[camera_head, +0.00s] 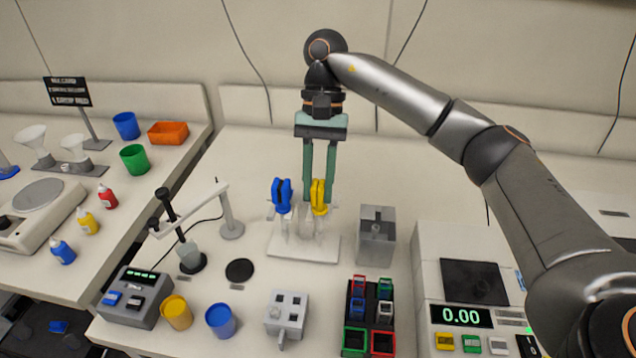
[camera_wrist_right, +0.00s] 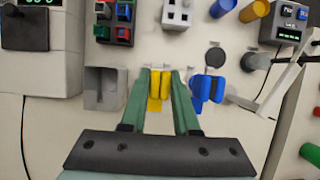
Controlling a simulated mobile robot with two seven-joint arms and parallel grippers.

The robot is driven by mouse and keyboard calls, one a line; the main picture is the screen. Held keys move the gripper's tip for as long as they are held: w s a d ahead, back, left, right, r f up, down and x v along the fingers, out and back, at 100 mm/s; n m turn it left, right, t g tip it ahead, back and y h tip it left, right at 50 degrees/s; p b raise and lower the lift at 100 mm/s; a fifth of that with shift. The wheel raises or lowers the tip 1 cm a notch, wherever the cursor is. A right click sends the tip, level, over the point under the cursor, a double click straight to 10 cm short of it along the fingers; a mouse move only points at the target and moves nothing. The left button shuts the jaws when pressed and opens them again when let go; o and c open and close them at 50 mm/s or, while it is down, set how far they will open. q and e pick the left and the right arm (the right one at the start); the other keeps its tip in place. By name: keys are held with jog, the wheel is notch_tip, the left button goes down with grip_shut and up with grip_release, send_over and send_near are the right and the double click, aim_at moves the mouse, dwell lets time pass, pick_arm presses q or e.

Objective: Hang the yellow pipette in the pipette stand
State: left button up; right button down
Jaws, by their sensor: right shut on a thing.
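The yellow pipette (camera_head: 319,196) is upright at the right side of the clear pipette stand (camera_head: 303,246), at about the same height as the blue pipette (camera_head: 281,194) hanging on the left side. My right gripper (camera_head: 320,188) reaches down from above and is shut on the yellow pipette. In the right wrist view the yellow pipette (camera_wrist_right: 160,90) sits between the two green fingers (camera_wrist_right: 160,85), with the blue pipette (camera_wrist_right: 207,89) apart to the right. I cannot tell whether the yellow pipette rests in its holder. My left gripper is not in view.
A grey block (camera_head: 376,236) stands close right of the stand. A lamp-like white post (camera_head: 231,222) and a black disc (camera_head: 240,271) are to the left. A rack of coloured holders (camera_head: 369,316) and a grey block with holes (camera_head: 287,316) are in front. The bench behind the stand is clear.

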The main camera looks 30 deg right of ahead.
jog(key=shift+f, duration=0.25)
jog(key=c, duration=0.6)
grip_release()
notch_tip(320, 180, up, 3)
jog(key=shift+f+p, duration=0.1)
jog(key=shift+p, duration=1)
jog(key=shift+r+p, duration=0.55)
jog(key=shift+r, duration=1.55)
